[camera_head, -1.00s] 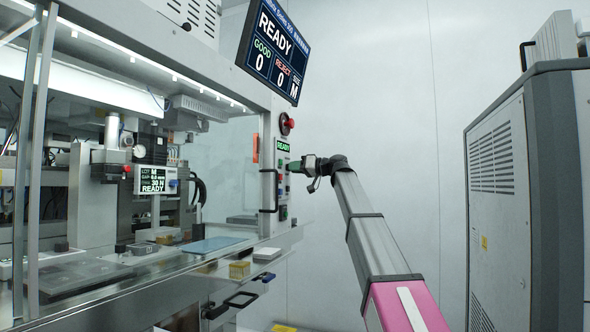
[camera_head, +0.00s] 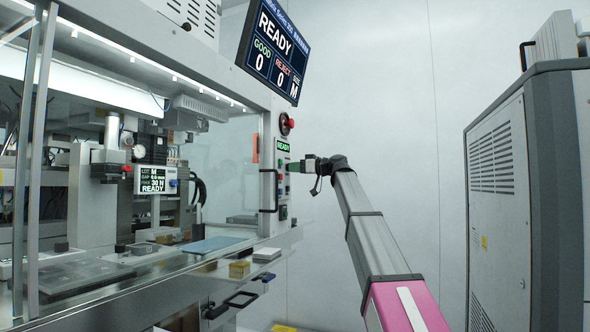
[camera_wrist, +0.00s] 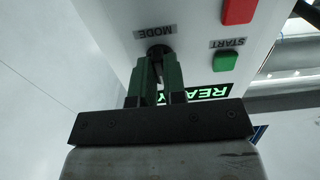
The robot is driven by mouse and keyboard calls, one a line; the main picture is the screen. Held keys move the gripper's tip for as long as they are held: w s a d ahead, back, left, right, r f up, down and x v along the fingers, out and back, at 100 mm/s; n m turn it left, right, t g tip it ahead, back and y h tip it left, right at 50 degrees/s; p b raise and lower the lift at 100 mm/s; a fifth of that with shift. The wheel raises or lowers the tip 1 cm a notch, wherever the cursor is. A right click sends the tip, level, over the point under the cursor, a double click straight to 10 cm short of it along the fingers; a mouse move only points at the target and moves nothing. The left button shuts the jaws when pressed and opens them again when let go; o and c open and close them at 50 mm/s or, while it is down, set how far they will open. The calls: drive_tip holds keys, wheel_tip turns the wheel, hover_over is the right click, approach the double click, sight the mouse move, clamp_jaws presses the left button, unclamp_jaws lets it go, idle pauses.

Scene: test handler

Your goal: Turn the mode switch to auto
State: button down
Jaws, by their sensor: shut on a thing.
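The mode switch (camera_wrist: 160,50) is a dark round knob under the MODE label on the white panel in the wrist view, where everything appears upside down. My gripper (camera_wrist: 157,62) has its green fingers closed around the knob. They cover much of it, so I cannot read its setting. In the head view my gripper (camera_head: 292,167) reaches the control panel on the machine's right front edge from the right, just below the green READY display (camera_head: 283,146). The knob is too small to make out there.
Beside the switch are a green START button (camera_wrist: 225,61) and a red button (camera_wrist: 239,11). A red emergency stop (camera_head: 291,123) sits above on the panel. A black door handle (camera_head: 268,190) is just left. A grey cabinet (camera_head: 500,190) stands right; the wall between is clear.

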drive_tip(key=c, duration=1.2)
unclamp_jaws()
drive_tip(key=shift+d, duration=0.15)
drive_tip(key=v, duration=1)
drive_tip(key=shift+s+d, duration=0.15)
drive_tip(key=shift+d, duration=0.1)
drive_tip(key=s+d+f+m+h, duration=0.1)
drive_tip(key=f+m+h, duration=0.2)
drive_tip(key=f, duration=1.3)
drive_tip(key=s+d+f+m+g+h, duration=0.1)
drive_tip(key=f+m+h, duration=0.2)
drive_tip(key=f, duration=1.4)
drive_tip(key=s+d+f+m+h, duration=0.1)
drive_tip(key=d+f+m+h, duration=0.15)
drive_tip(key=f, duration=1.35)
drive_tip(key=s+d+f+m+g+h, duration=0.1)
drive_tip(key=s+d+f+m+h, duration=0.1)
drive_tip(key=s+f, duration=0.7)
drive_tip(key=s+d+f+m+g+h, duration=0.1)
drive_tip(key=s+d+f+g+h, duration=0.1)
drive_tip(key=s+f, duration=0.7)
drive_tip(key=s+d+f+m+g+h, duration=0.2)
drive_tip(key=s+d+f+h, duration=0.2)
drive_tip(key=s+f, duration=0.5)
drive_tip(key=shift+d+f+m+h, duration=0.15)
drive_tip(key=shift+f+m, duration=0.05)
drive_tip(key=shift+f, duration=1.45)
drive_tip(key=shift+d+f+m+h, duration=0.1)
drive_tip(key=shift+d+f+m, duration=0.05)
drive_tip(key=shift+f, duration=1.45)
